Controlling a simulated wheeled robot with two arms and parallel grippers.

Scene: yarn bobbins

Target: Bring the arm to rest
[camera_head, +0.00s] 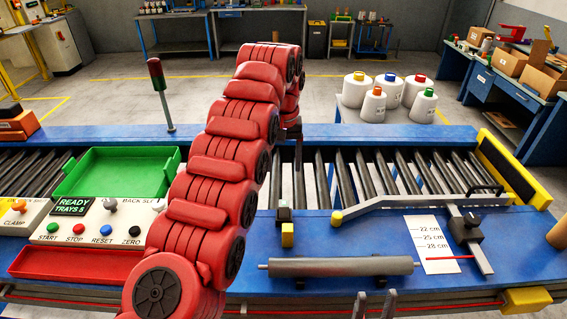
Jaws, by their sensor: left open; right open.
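My red segmented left arm rises from the bottom left, bends at the top and comes down on its far side. My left gripper (291,134) is the dark end piece by the rollers behind the arm, and it is partly hidden. I see nothing held in it. My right gripper (375,304) shows only as two grey fingertips at the bottom edge, apart and empty. They are in front of a grey roller bar (340,266) on the blue bench front.
A roller conveyor (400,172) crosses behind the blue front rail. A green tray (118,172) and a button panel (95,220) are at left. White yarn bobbins (389,91) stand behind the conveyor.

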